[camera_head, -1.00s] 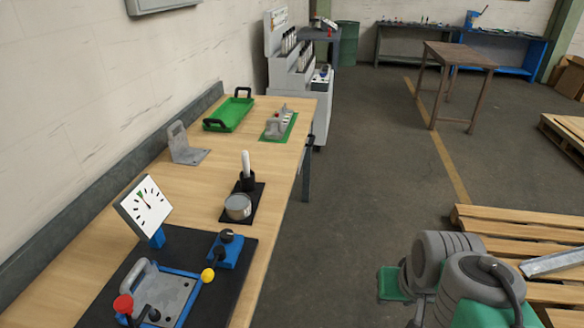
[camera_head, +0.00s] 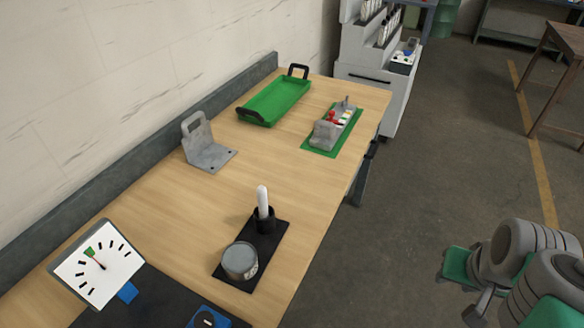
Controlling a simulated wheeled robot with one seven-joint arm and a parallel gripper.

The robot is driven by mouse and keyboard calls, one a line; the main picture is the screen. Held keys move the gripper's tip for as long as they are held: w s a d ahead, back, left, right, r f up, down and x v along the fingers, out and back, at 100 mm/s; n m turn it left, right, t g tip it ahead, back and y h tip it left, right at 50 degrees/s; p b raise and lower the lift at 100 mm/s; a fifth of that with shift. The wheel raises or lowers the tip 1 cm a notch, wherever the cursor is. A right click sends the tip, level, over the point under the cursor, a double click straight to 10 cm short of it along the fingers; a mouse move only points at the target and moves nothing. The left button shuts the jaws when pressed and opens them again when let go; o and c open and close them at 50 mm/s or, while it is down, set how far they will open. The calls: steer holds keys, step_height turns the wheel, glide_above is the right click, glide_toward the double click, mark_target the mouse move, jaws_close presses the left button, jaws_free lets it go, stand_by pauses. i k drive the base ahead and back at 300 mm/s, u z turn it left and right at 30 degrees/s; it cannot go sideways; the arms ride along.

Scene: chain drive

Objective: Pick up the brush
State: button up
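The brush is most likely the white-handled tool (camera_head: 263,198) standing upright in a black holder (camera_head: 265,220) on the wooden bench; its lower end is hidden inside the holder. The holder stands on a black mat (camera_head: 232,281) beside a round grey tin (camera_head: 240,261). My gripper (camera_head: 461,285), with green and grey parts, shows at the lower right, off the bench and well to the right of the brush. Its fingers are too unclear to tell open from shut.
On the bench (camera_head: 180,222) are a grey angle bracket (camera_head: 207,150), a green tray (camera_head: 277,101), a fixture on a green mat (camera_head: 321,144) and a dial gauge (camera_head: 97,263). A grey cabinet (camera_head: 360,80) stands beyond.

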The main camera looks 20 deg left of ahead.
mark_target(262, 192)
steer(key=i, duration=1.9)
steer(key=u, duration=5.6)
